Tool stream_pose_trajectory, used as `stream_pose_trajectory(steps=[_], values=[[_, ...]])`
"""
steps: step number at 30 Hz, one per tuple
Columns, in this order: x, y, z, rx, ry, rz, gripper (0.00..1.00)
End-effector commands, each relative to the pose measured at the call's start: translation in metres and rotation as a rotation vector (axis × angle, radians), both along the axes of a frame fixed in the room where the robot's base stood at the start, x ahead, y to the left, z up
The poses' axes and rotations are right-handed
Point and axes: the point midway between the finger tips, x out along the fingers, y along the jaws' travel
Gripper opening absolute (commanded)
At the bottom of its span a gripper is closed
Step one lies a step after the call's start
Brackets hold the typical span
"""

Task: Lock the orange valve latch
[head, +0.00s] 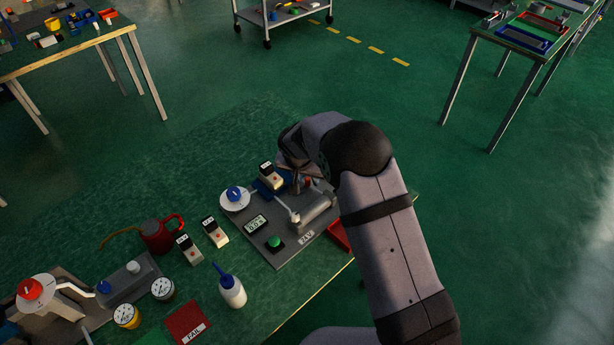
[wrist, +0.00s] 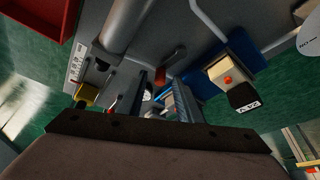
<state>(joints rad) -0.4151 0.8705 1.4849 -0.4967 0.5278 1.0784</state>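A small dull red-orange lever (wrist: 173,57), which looks like the valve latch, sits on the grey press plate just beyond my fingertips in the wrist view. A small reddish spot (head: 308,181) at the press in the head view may be the same part, mostly hidden by my arm. My gripper (wrist: 159,78) points at the plate with its two fingers apart. A dark block at the lever's near end shows between the fingertips. I cannot tell whether the fingers touch it. In the head view my gripper is largely hidden behind my wrist.
The press plate (head: 262,237) carries a grey cylinder (head: 317,208), a green button (head: 274,243) and a display (head: 256,224). A boxy meter (wrist: 230,80) stands right of the fingers, and a red tray (wrist: 38,28) lies at upper left. A squeeze bottle (head: 232,291) stands in front.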

Motion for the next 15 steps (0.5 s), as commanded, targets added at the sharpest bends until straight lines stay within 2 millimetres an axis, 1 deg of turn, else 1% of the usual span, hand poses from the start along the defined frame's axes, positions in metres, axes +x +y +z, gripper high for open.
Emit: stream_pose_trajectory(steps=[5,6,8,9,10,15], values=[[0.0,-0.0001,-0.0002,0.0,0.0,0.0,0.32],[0.0,-0.0001,-0.0001,0.0,0.0,0.0,0.27],[0.0,-0.0002,-0.0001,0.0,0.0,0.0,0.13],[0.0,-0.0001,-0.0001,0.0,0.0,0.0,0.03],[-0.0001,-0.0002,0.0,0.0,0.0,0.0,0.0],[0.0,-0.0001,0.0,0.0,0.001,0.005,0.0]])
